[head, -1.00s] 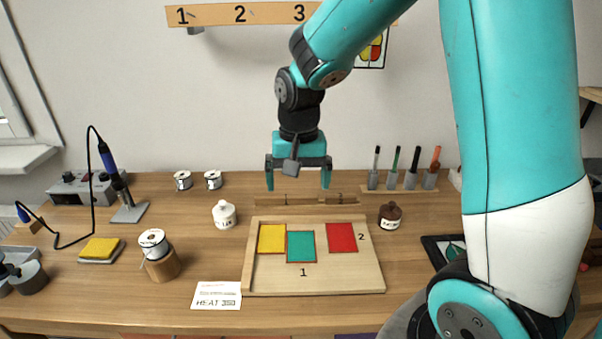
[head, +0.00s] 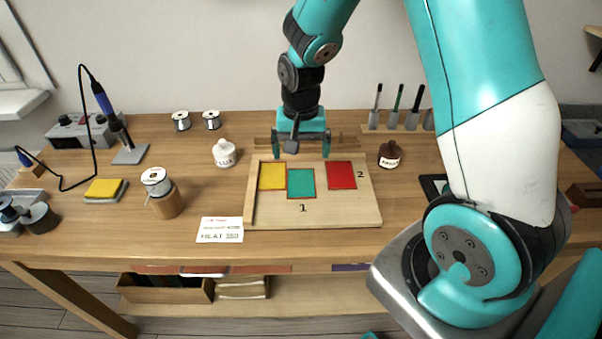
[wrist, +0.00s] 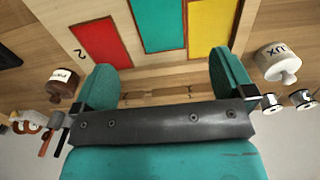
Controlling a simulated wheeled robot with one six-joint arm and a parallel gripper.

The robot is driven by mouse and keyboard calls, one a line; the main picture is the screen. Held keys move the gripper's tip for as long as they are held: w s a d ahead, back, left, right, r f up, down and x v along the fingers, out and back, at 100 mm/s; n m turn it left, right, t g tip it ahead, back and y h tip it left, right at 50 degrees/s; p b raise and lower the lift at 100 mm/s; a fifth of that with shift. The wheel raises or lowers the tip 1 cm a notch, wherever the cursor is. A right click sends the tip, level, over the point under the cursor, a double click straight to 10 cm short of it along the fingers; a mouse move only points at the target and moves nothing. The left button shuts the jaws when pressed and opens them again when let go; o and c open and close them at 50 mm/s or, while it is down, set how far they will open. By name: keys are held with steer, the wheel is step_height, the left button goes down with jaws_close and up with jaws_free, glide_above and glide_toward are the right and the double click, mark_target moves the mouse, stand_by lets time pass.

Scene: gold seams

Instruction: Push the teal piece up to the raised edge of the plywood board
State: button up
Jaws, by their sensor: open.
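The teal piece (head: 301,183) lies flat on the plywood board (head: 330,214), between the yellow piece (head: 272,176) and the red piece (head: 341,175), and sits a little nearer the front than both. The board's raised edges run along its left side and its far side. In the wrist view the teal piece (wrist: 160,22) shows at the top, partly cut off. My gripper (head: 301,156) is open and empty, with its fingers apart at the board's far edge. In the wrist view its two fingers (wrist: 171,80) stand wide apart, with no piece between them.
A white flux bottle (head: 224,153) stands left of the board and a brown bottle (head: 389,155) right of it. A paper card (head: 220,230) lies at the front left. A soldering iron stand and solder spools are farther left.

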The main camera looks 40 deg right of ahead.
mark_target(302, 183)
step_height(302, 183, down, 9)
steer(key=shift+r, duration=0.2)
steer(key=shift+s, duration=0.1)
steer(key=shift+c, duration=0.3)
steer(key=shift+s+f, duration=0.1)
steer(key=c, duration=1)
steer(key=shift+o, duration=0.2)
